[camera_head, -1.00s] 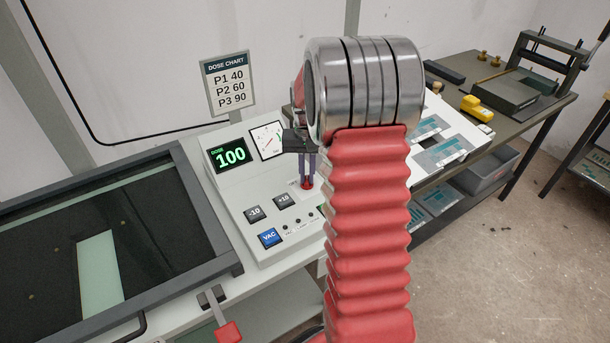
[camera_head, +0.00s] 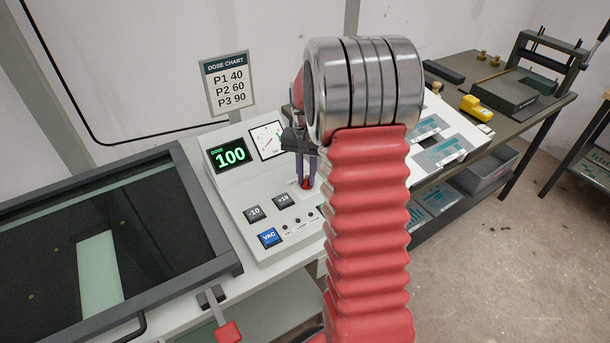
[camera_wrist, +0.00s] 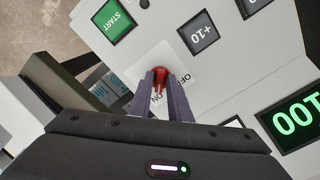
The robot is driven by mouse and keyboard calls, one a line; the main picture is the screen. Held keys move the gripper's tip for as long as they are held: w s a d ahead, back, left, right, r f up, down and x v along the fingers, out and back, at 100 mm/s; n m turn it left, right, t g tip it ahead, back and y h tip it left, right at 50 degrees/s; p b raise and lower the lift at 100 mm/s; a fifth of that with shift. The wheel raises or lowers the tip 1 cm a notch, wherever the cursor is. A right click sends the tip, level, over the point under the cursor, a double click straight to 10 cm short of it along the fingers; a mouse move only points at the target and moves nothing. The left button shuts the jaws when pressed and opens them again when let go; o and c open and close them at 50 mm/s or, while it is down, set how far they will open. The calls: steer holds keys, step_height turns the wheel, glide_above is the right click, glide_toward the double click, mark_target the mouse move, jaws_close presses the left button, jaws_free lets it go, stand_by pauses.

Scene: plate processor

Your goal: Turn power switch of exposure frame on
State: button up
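The power switch is a red knob (camera_wrist: 158,76) on a white label with OFF and ON lettering on the exposure frame's control panel (camera_head: 240,205). My gripper (camera_head: 306,182) points down at it, with its two purple-grey fingers at the knob. In the wrist view the fingertips (camera_wrist: 162,83) stand on either side of the red knob, with red showing between them. Whether they press on it is not clear. The fingers partly hide the knob and the lettering. The dose display (camera_head: 230,155) is lit and reads 100.
The -10 (camera_head: 255,213), +10 (camera_head: 283,201) and VAC (camera_head: 269,238) buttons lie left of my gripper. The green START button (camera_wrist: 113,20) is close by. A dose chart (camera_head: 228,83) stands behind the panel. The dark-framed glass bed (camera_head: 150,220) is at left.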

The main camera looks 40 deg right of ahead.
mark_target(306, 178)
steer(key=shift+o, duration=1.3)
steer(key=shift+w, duration=0.1)
steer(key=shift+d+r, duration=0.1)
steer(key=shift+r, duration=0.2)
step_height(306, 178, up, 13)
steer(key=shift+w+r, duration=0.1)
